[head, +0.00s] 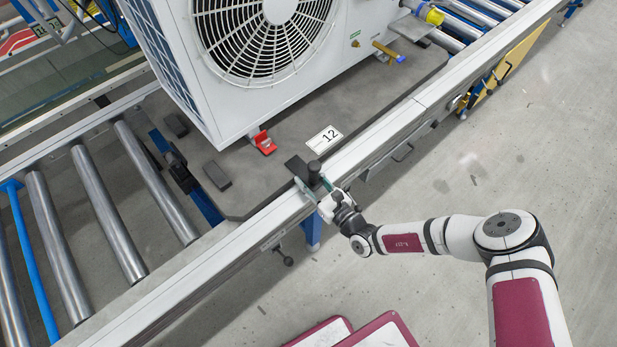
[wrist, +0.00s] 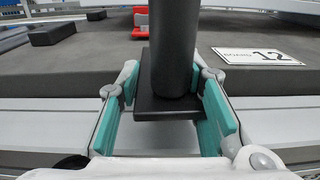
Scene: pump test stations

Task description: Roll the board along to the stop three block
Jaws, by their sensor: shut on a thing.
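The board (head: 290,171) is a grey slab on the roller track, carrying a large white fan unit (head: 220,100) and a label reading 12 (head: 324,136). A dark upright post on a flat black plate, the handle (head: 314,172), stands at the board's near edge. My gripper (head: 318,190) reaches over the rail and is shut on this handle. In the wrist view, the teal finger pads (wrist: 165,112) stand on both sides of the handle (wrist: 174,50). The contact itself is partly hidden. I cannot make out a stop three block.
Bare steel rollers (head: 98,215) lie left of the board, with a blue bar (head: 32,262) among them. A pale side rail (head: 250,240) runs between my arm and the track. A red clip (head: 264,143) and dark blocks (head: 216,176) sit by the unit. Floor is open at right.

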